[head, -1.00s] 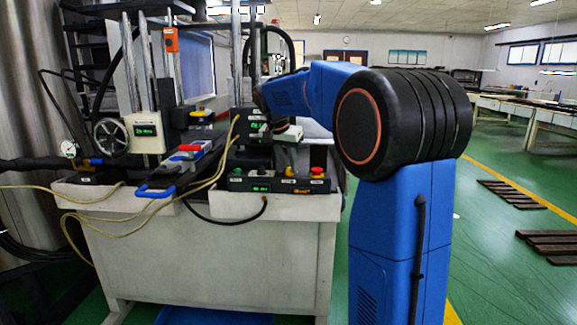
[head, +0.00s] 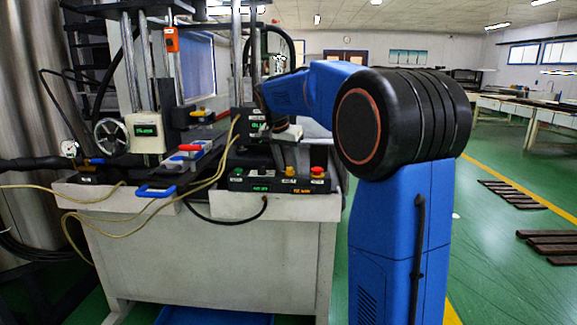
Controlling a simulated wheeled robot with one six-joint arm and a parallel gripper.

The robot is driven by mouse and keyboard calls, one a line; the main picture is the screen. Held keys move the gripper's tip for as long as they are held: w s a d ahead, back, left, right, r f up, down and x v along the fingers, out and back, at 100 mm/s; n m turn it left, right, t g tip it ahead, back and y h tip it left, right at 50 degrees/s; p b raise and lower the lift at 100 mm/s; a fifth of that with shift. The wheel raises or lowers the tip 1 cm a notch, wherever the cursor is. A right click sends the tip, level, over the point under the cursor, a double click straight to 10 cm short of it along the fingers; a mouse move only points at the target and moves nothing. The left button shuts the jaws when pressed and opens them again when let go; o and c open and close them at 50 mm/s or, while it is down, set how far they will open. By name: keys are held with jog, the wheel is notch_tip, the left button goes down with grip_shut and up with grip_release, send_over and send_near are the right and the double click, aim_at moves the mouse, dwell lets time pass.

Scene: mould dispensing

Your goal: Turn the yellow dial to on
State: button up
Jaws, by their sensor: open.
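A small yellow dial (head: 289,171) stands on top of the black control box (head: 236,183) at the right end of the white bench. The box also has a green-lit display (head: 262,188). The dial is too small for me to read which way it points. My gripper (head: 288,158) hangs from the blue arm, just behind and above the dial in the picture. It is dark against a dark background, so its fingers are hard to make out. I see nothing held in it. I cannot tell whether it touches the dial.
A red mushroom button (head: 317,171) sits right of the dial on the same box. A green display unit (head: 257,128) stands behind. Yellow hoses (head: 221,172) cross the bench left of the box. A blue-handled part (head: 155,191) lies farther left.

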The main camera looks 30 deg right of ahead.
jog(key=v, duration=1.7)
jog(key=shift+s+a, duration=0.1)
jog(key=s+a+f+n+t+y, duration=0.1)
jog(key=s+a+f+n, duration=0.3)
jog(key=s+f, duration=0.6)
jog(key=s+a+f+n+y, duration=0.1)
jog(key=s+a+f+n, duration=0.3)
jog(key=s+f, duration=0.7)
jog(key=s+a+f+n+t+y, duration=0.1)
jog(key=s+a+f+n, duration=0.3)
jog(key=s+f, duration=0.7)
jog(key=s, duration=0.4)
jog(key=shift+f+t+y, duration=0.25)
jog(key=shift+t+y, duration=0.05)
jog(key=shift+y, duration=0.1)
